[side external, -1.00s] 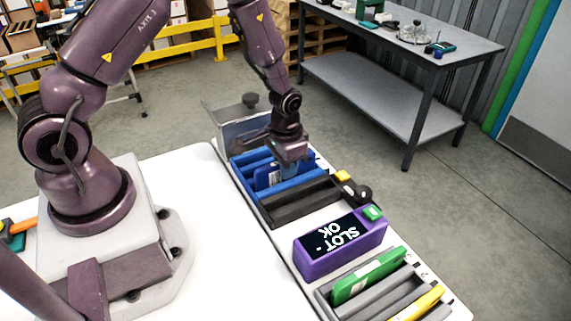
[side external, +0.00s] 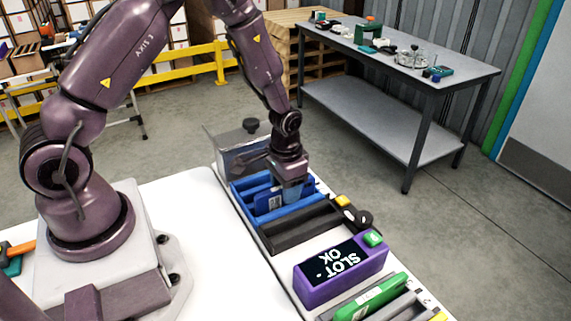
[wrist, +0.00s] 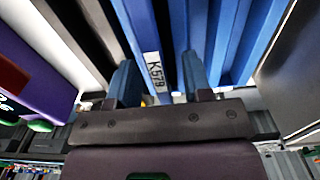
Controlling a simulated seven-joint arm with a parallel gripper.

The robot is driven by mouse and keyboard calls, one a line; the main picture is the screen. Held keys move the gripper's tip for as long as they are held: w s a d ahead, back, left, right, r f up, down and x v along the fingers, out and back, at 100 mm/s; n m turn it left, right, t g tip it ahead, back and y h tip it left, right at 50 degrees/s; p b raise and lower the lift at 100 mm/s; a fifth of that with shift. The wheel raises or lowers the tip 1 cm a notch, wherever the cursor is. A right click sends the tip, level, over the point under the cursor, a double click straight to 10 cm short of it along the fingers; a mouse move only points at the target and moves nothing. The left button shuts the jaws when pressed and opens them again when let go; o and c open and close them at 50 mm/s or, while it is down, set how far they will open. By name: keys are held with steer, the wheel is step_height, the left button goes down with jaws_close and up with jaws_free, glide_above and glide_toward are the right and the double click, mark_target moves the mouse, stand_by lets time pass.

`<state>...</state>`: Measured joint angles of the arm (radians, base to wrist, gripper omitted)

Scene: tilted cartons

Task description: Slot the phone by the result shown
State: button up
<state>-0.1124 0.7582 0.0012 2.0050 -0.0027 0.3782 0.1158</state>
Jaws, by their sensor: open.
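A blue phone (side external: 268,202) with a white label stands in the blue rack (side external: 300,214). The wrist view shows the phone (wrist: 140,30) with its label, which seems to read K579. My gripper (side external: 291,193) is low over the blue rack. Its open fingers (wrist: 158,82) are on either side of the phone's labelled end; I cannot tell whether they touch it. A purple tester (side external: 343,286) stands nearer the camera. Its dark screen (side external: 335,263) reads "SLOT OK", upside down in the picture. A black rack (side external: 292,236) lies between tester and blue rack and looks empty.
A green phone (side external: 370,298) lies in a grey rack at the bottom edge, partly cut off. A grey metal box with a black knob (side external: 250,126) stands behind the blue rack.

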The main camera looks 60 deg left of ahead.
step_height(320, 180, up, 12)
steer(key=shift+f, duration=0.25)
step_height(320, 180, up, 7)
stand_by(0.8)
steer(key=shift+s, duration=0.1)
steer(key=s+d+r+t, duration=0.2)
steer(key=s+r, duration=0.3)
steer(key=s, duration=0.3)
steer(key=s+d+r+t, duration=0.2)
steer(key=s+r+t, duration=0.1)
steer(key=s+r, duration=0.3)
steer(key=shift+s+r+t, duration=0.3)
steer(key=shift+s, duration=0.8)
